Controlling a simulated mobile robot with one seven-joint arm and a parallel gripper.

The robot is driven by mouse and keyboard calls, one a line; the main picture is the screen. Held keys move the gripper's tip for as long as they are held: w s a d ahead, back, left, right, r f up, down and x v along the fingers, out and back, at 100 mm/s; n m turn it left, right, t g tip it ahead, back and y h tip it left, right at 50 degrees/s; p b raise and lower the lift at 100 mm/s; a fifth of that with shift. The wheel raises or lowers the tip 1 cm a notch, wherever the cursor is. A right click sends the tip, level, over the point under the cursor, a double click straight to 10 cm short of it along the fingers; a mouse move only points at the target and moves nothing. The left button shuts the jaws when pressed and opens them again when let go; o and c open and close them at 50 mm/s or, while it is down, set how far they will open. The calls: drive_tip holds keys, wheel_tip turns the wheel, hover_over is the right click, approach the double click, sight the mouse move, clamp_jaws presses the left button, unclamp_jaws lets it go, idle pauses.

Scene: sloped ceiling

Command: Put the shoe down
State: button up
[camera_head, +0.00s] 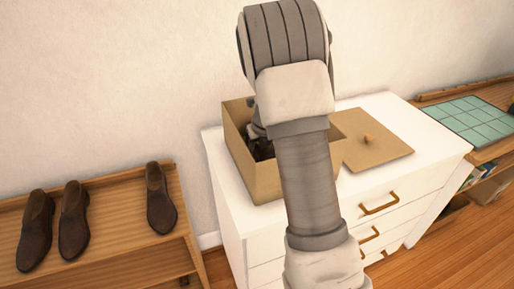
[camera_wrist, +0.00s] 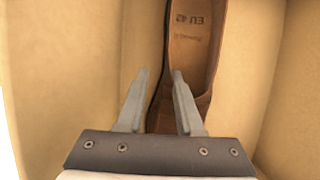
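A brown leather shoe (camera_wrist: 195,75) lies in an open cardboard box, its insole marked with a size print, in the wrist view. The box (camera_head: 260,182) stands on the white dresser. My gripper (camera_wrist: 160,75) is down inside the box at the near end of the shoe. One finger is left of the shoe and the other overlaps its opening, with the shoe's left side wall between them. The fingertips are apart; whether they press on the wall cannot be told. In the head view my arm hides most of the box's inside and my fingertips.
A shelf with a green tiled top (camera_head: 470,122) is at right.

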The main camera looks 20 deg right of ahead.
drive_tip(key=s+a+r+n+y+p, duration=0.1)
drive_tip(key=s+a+r+n, duration=0.3)
drive_tip(key=r, duration=0.5)
drive_tip(key=s+a+r+n+p, duration=0.1)
drive_tip(key=s+r+n, duration=0.4)
drive_tip(key=s+r, duration=0.3)
drive_tip(key=s+a+r+n, duration=0.3)
drive_tip(key=s+n, duration=0.7)
drive_tip(key=n, duration=0.3)
drive_tip(key=s+a+r+n+t+h, duration=0.1)
drive_tip(key=s+a+r+n, duration=0.2)
drive_tip(key=s+n, duration=0.7)
drive_tip(key=n, duration=0.4)
drive_tip(key=shift+a, duration=0.25)
